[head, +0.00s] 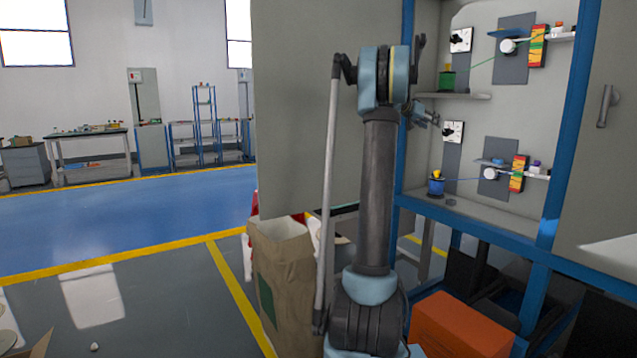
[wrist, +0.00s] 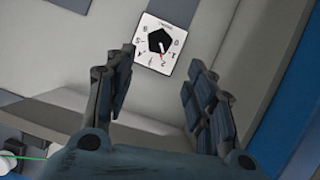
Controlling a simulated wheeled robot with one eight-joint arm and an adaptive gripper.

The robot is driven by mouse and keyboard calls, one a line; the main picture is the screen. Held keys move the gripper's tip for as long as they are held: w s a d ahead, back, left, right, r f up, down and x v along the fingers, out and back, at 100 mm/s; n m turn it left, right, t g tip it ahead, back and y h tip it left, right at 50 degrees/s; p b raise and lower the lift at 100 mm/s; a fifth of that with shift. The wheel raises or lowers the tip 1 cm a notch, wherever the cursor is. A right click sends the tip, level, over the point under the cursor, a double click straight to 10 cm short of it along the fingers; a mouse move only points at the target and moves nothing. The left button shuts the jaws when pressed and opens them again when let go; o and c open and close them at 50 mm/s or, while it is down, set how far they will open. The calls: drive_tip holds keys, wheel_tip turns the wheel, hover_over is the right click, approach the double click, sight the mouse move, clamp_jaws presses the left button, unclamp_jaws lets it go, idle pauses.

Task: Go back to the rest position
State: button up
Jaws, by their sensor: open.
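My gripper (wrist: 160,95) is open and empty in the wrist view, its two fingers spread apart. Between and beyond the fingertips is a white dial plate with a black knob (wrist: 158,42), apart from the fingers. In the head view my arm stands upright in front of the machine cabinet (head: 548,228). My gripper (head: 432,118) shows partly behind the arm's top, near the cabinet's middle shelf. An upper dial (head: 461,40) and a lower dial (head: 453,132) are on the cabinet's inner back wall. The lower dial is just right of the gripper.
A green spool (head: 446,81) and a blue spool (head: 436,187) sit on the shelves with lines running right. The cabinet's grey door (head: 290,110) stands open at left. A paper bag (head: 283,270) and an orange box (head: 460,325) are near my base. The blue floor (head: 130,225) at left is clear.

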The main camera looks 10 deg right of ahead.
drive_tip(key=s+a+f+n+y, duration=0.2)
drive_tip(key=s+a+f, duration=0.2)
drive_tip(key=s+a, duration=0.5)
drive_tip(key=s+a+f+n+y, duration=0.1)
drive_tip(key=s+a+f+y, duration=0.1)
drive_tip(key=s+a+f, duration=0.6)
drive_tip(key=s+a+f+n+y, duration=0.1)
drive_tip(key=s+a+n+y, duration=0.1)
drive_tip(key=s+a, duration=0.75)
drive_tip(key=s+a+f+n+g+y, duration=0.2)
drive_tip(key=s+a+f+n+y, duration=0.5)
drive_tip(key=s+a+f, duration=1.6)
drive_tip(key=s+f, duration=0.3)
drive_tip(key=shift+a, duration=0.3)
drive_tip(key=shift+w, duration=0.1)
drive_tip(key=shift+w+f, duration=0.15)
drive_tip(key=shift+w, duration=0.25)
